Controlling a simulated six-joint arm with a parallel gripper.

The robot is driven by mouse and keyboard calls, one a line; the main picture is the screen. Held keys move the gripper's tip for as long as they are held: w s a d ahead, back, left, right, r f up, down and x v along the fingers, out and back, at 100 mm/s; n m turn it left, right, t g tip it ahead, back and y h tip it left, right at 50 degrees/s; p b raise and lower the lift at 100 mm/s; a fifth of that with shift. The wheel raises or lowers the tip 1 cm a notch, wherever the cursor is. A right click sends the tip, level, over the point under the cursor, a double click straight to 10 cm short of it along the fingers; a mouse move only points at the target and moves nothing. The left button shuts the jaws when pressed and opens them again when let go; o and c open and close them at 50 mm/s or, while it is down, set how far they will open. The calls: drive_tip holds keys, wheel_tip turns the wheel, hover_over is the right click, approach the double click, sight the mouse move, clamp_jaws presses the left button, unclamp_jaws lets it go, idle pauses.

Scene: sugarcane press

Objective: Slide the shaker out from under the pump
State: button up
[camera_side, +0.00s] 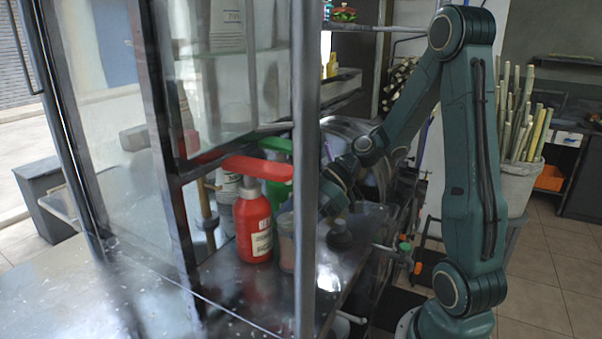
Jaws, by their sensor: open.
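A translucent, cup-like vessel (286,245), which looks like the shaker, stands just right of the red bottle, partly covered by the metal post. I cannot tell whether it is directly under a pump spout. My gripper (325,205) comes down from the right, close beside this vessel. It is open; its fingertips are mostly hidden behind the post, and I see nothing held.
A vertical metal post (306,120) and glass panels stand before the work area. A pale bottle (226,195) stands behind the red one. A small dark object (339,235) sits on the counter (222,272) to the right. The counter's front is clear.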

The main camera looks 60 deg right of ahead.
drive_tip(key=shift+w+a+f, duration=0.15)
drive_tip(key=shift+f, duration=0.05)
drive_tip(key=c, duration=1)
drive_tip(key=shift+s+d, duration=2.95)
drive_tip(key=shift+s, duration=0.1)
